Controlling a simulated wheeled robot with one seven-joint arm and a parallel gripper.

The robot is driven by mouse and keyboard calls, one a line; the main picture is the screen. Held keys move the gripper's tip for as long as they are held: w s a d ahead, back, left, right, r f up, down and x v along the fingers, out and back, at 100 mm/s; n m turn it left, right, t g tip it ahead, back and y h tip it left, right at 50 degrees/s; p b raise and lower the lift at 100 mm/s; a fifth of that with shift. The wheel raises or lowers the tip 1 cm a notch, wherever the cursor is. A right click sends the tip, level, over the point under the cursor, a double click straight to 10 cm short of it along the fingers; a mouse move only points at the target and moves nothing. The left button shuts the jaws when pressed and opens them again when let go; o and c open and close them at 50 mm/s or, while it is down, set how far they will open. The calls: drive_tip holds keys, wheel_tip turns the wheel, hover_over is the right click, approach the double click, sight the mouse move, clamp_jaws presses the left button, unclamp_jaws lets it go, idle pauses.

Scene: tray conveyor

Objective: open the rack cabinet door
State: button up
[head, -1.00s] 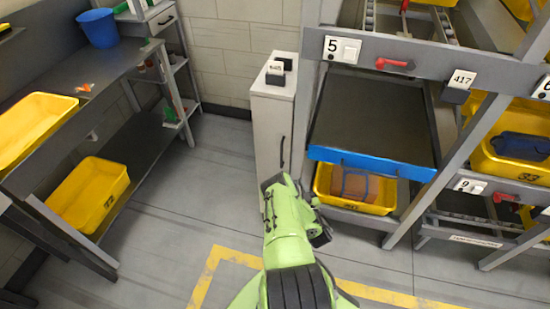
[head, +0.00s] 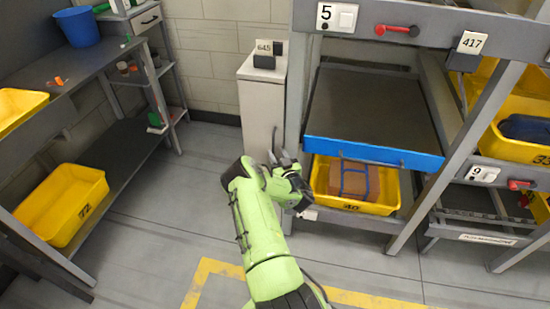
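The narrow pale cabinet (head: 258,105) stands against the left side of the rack, and its front door looks closed. Its thin dark vertical handle (head: 273,138) shows near the door's right edge, with the lower end hidden by my arm. My gripper (head: 281,156) is at the lower part of the handle, in front of the door. Its dark fingers are small and partly hidden by the green wrist. I cannot tell whether they are apart or closed, or whether they touch the handle.
A small block marked 645 (head: 265,54) stands on the cabinet. To the right, the rack has a blue-edged shelf (head: 375,152) above a yellow bin (head: 353,205) holding a brown box. A grey workbench (head: 92,85) is at the left. The floor between is open.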

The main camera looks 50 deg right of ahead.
drive_tip(key=shift+b+x, duration=0.4)
drive_tip(key=shift+x, duration=0.95)
clamp_jaws()
